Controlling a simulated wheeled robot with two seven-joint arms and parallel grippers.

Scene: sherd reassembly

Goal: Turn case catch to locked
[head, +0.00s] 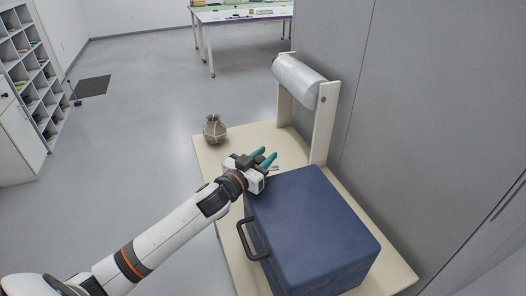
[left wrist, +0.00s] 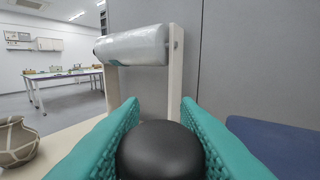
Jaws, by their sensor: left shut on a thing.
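The blue case (head: 315,225) lies closed on the cream table, its black handle (head: 250,240) on the left side. My left gripper (head: 267,155) is at the far left corner of the case, its teal fingers pointing toward the back. In the left wrist view a smooth black rounded knob (left wrist: 160,150) sits between the two teal fingers, and the gripper is shut on it. The knob is hidden in the head view. I cannot tell from the frames whether it is the case catch or which way the catch is set. My right gripper is not in view.
A patterned clay jar (head: 214,128) stands at the table's far left, also seen in the left wrist view (left wrist: 14,142). A roll of clear wrap (head: 298,80) sits on a stand behind the case. A grey wall panel (head: 440,100) closes off the right side.

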